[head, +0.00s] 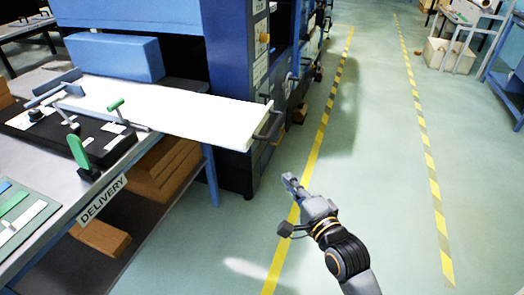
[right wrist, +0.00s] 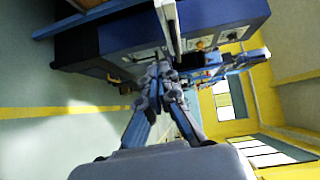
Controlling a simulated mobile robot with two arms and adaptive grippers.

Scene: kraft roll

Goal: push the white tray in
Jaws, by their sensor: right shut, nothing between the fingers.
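The white tray (head: 185,106) is a long flat slab sticking out past the right end of the delivery table, in front of the blue machine. A dark bar handle (head: 268,122) is on its right end. My right gripper (head: 290,182) is shut and empty, below and to the right of the handle in the head view, and apart from it. In the right wrist view the gripper's fingers (right wrist: 160,74) point at the machine, with what looks like the tray's pale edge (right wrist: 167,22) above them. My left gripper is not in view.
The delivery table (head: 62,212) carries a black fixture with green-handled clamps (head: 80,150). Brown cartons (head: 165,170) lie on the shelf under it. The blue machine (head: 232,60) stands behind.

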